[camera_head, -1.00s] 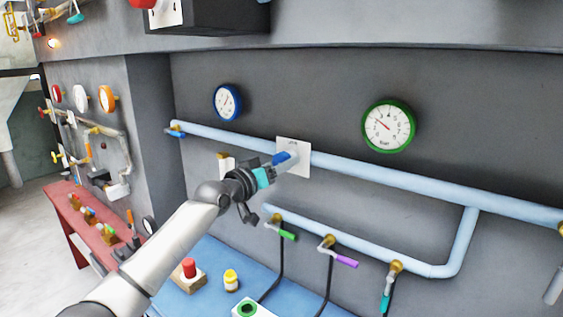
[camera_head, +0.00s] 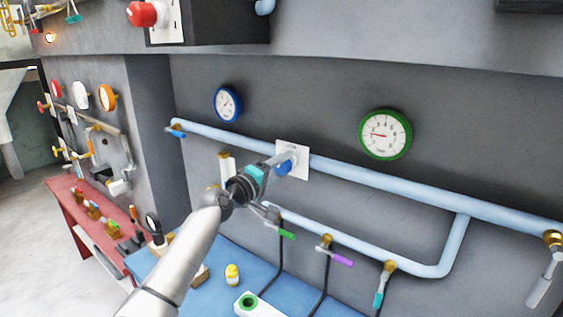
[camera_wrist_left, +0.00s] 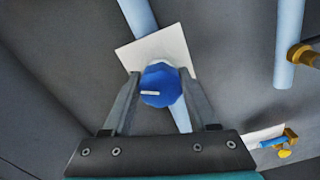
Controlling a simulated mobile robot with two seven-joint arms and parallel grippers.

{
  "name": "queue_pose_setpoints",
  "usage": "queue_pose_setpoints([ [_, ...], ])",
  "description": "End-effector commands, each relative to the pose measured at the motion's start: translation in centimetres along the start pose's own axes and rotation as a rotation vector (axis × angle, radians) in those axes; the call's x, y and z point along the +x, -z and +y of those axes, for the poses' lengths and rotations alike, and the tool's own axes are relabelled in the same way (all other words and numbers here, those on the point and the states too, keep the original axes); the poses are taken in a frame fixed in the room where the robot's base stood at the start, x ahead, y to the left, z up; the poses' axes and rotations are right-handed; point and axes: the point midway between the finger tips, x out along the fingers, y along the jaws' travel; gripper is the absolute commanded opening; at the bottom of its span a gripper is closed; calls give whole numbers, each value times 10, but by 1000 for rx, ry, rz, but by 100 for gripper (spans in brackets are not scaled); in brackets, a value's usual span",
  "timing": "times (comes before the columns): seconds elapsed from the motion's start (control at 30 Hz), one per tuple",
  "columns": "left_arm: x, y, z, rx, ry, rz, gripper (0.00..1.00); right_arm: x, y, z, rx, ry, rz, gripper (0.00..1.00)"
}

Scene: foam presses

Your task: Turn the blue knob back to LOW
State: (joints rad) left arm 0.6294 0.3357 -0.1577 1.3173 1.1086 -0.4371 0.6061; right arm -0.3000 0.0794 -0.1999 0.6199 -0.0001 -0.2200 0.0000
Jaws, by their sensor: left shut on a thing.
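The blue knob (camera_wrist_left: 161,86) sits on a white square plate (camera_wrist_left: 160,48) on the wall pipe. In the left wrist view it lies between the two fingers of my left gripper (camera_wrist_left: 160,82), which are shut on its sides. A white mark on the knob's face points to the left in that view. In the head view my left gripper (camera_head: 281,163) reaches the knob (camera_head: 284,169) from the lower left, and the plate (camera_head: 300,158) shows behind it. The LOW lettering is too small or covered to read. My right gripper is not in view.
A green-rimmed gauge (camera_head: 385,134) and a blue-rimmed gauge (camera_head: 228,104) hang above the pale blue pipe (camera_head: 400,181). Valves with green (camera_head: 287,235), purple (camera_head: 342,260) and teal (camera_head: 379,299) handles hang below. A yellow-capped jar (camera_head: 232,274) stands on the blue table (camera_head: 206,290).

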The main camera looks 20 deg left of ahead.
Motion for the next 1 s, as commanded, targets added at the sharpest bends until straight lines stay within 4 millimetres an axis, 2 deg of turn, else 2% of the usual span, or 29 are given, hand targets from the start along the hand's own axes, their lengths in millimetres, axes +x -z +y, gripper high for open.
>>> queue_pose_setpoints([
  [0.2,0,0,2,-197,1,0,3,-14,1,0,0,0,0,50],
  [0.5,0,0,2,-397,1,-1,3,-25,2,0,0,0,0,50],
  [1.0,0,0,1,-505,1,0,3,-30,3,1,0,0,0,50],
])
